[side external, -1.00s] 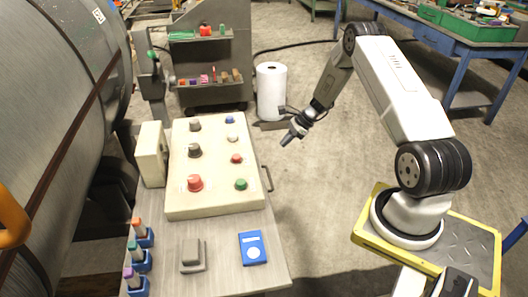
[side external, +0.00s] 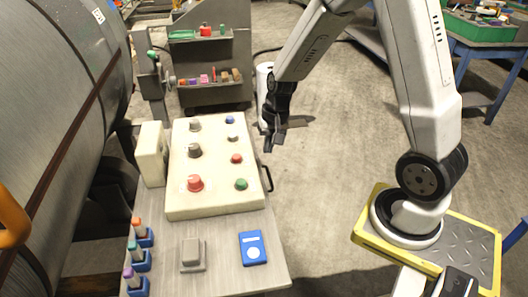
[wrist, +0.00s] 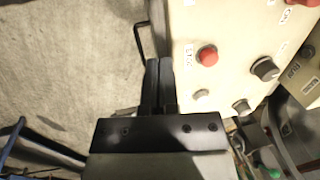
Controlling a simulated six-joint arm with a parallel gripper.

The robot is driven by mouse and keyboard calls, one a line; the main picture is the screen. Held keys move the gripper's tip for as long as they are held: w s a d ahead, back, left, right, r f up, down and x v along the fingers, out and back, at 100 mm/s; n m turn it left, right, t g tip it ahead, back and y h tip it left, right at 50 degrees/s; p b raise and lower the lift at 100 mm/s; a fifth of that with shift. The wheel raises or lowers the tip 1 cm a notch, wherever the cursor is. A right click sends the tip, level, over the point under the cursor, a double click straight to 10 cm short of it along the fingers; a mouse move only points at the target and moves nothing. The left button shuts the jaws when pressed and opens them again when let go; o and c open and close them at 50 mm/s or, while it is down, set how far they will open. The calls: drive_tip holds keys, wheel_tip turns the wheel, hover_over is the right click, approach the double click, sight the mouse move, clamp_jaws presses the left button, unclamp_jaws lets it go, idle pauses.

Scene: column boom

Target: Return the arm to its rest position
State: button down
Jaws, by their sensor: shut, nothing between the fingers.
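My gripper (side external: 270,146) hangs from the raised forearm and points down. In the side view it appears just right of the control panel's right edge. In the wrist view my gripper (wrist: 159,64) has its two black fingers together with nothing between them. The cream control panel (side external: 213,200) carries red, green, blue and dark knobs and buttons on the table. It also shows in the wrist view (wrist: 222,80), beyond and right of the fingers. My elbow is cut off by the top of the side view.
A dark handle (side external: 267,178) sticks out from the panel's right side, close below my gripper. A blue box (side external: 252,248) and a grey device (side external: 192,254) lie on the table front.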

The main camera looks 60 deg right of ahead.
drive_tip(key=s+a+r+n+t+h, duration=0.1)
drive_tip(key=s+a+r+n, duration=0.3)
drive_tip(key=s+a+n, duration=0.3)
drive_tip(key=shift+s+a+n+t+h, duration=0.15)
drive_tip(key=shift+s+n+t+h, duration=0.25)
drive_tip(key=shift+n, duration=0.6)
drive_tip(key=shift+s, duration=0.1)
